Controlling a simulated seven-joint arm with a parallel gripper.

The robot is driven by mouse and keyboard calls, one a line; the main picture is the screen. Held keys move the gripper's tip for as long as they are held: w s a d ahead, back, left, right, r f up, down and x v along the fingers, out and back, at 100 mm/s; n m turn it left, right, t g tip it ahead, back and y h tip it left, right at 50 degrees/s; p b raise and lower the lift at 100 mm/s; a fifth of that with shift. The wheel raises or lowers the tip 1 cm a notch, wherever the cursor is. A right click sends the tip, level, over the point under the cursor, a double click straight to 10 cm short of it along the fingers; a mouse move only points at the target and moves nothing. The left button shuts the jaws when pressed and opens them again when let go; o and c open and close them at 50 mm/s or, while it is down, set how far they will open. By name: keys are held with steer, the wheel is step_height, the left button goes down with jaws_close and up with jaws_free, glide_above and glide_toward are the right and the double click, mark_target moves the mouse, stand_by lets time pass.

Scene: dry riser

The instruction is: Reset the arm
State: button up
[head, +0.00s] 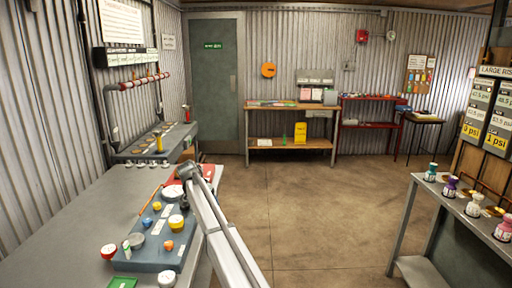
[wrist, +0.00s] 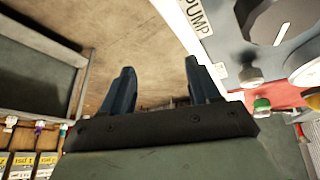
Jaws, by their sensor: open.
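My gripper (wrist: 158,66) shows in the wrist view, its two dark blue fingers standing apart. It is open, with nothing between the fingers but brown floor behind. In the head view my pale arm (head: 222,232) rises from the bottom edge to a grey joint beside the left bench. The gripper itself cannot be clearly made out there.
The left bench (head: 65,215) carries a blue-grey panel (head: 150,260) with knobs and caps, close to my arm. A red panel (wrist: 270,98) with a dial is at the wrist view's right. Several bottles stand on the right bench (head: 435,190). The middle floor (head: 310,220) is clear.

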steer(key=s+d+f+n+g, duration=0.1)
steer(key=s+d+f+g, duration=0.1)
steer(key=s+d+f, duration=0.9)
steer(key=s+d+f+n+g, duration=0.15)
steer(key=s+d+f, duration=0.55)
steer(key=f, duration=0.9)
steer(key=s+d+f+n+g, duration=0.1)
steer(key=s+d+f+g, duration=0.1)
steer(key=s+d+f, duration=0.9)
steer(key=s+d+f+g+y, duration=0.1)
steer(key=s+d+f, duration=0.3)
steer(key=s, duration=0.5)
steer(key=s+d+f+g, duration=0.1)
steer(key=s+f+g, duration=0.1)
steer(key=s+f, duration=0.6)
steer(key=s+d+n+g+y, duration=0.1)
steer(key=s+d+g+y, duration=0.1)
steer(key=s, duration=2.2)
steer(key=shift+d+f+g, duration=0.2)
steer(key=shift+d+g, duration=0.15)
steer(key=shift+d, duration=0.35)
